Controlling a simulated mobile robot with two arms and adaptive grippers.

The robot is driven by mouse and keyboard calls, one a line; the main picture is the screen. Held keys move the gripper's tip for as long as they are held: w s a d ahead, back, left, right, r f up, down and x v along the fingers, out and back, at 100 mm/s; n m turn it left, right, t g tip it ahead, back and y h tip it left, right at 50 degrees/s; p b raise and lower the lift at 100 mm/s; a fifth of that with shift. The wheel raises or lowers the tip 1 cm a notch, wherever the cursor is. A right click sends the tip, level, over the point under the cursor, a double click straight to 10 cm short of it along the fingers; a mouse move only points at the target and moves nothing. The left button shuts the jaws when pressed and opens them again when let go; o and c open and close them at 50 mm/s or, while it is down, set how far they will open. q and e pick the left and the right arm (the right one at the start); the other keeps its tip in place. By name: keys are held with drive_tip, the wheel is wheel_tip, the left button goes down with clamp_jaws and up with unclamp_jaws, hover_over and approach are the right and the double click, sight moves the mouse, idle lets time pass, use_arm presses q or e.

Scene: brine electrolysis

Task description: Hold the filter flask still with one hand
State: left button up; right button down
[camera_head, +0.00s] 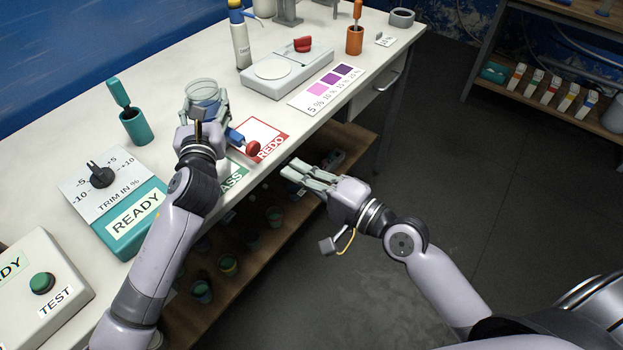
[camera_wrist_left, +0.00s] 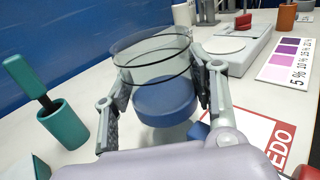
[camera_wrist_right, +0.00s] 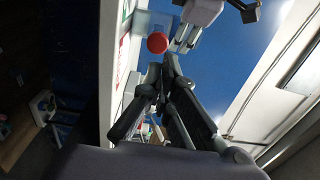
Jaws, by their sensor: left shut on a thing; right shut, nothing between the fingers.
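The filter flask, a clear glass vessel (camera_head: 203,88) with a blue lower part (camera_wrist_left: 165,100), stands upright at the table's near side. My left gripper (camera_head: 204,108) is shut on it, with one finger on each side in the left wrist view. A blue piece with a red knob (camera_head: 253,148) sticks out beside the left gripper toward the table's front edge; the gripper hides how it joins the flask. My right gripper (camera_head: 291,174) is shut and empty, in front of the table edge, apart from the flask and below right of the red knob.
A teal holder (camera_head: 136,126) stands left of the flask. A red-framed REDO card (camera_head: 262,137) lies to its right, and a scale with a round pan (camera_head: 272,69) stands behind that. A colour chart (camera_head: 328,88) lies near the front edge. A lower shelf holds several cups.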

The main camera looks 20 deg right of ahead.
drive_tip(key=v, duration=0.3)
drive_tip(key=shift+s+d, duration=0.1)
drive_tip(key=shift+s, duration=0.05)
use_arm(q)
drive_tip(key=shift+a, duration=0.1)
idle(0.9)
drive_tip(key=o, duration=1.5)
drive_tip(key=s, duration=0.4)
drive_tip(key=s+a, duration=0.1)
drive_tip(key=s, duration=0.3)
drive_tip(key=s+a, duration=0.1)
drive_tip(key=s, duration=0.2)
drive_tip(key=shift+s, duration=0.4)
drive_tip(key=shift+d, duration=0.1)
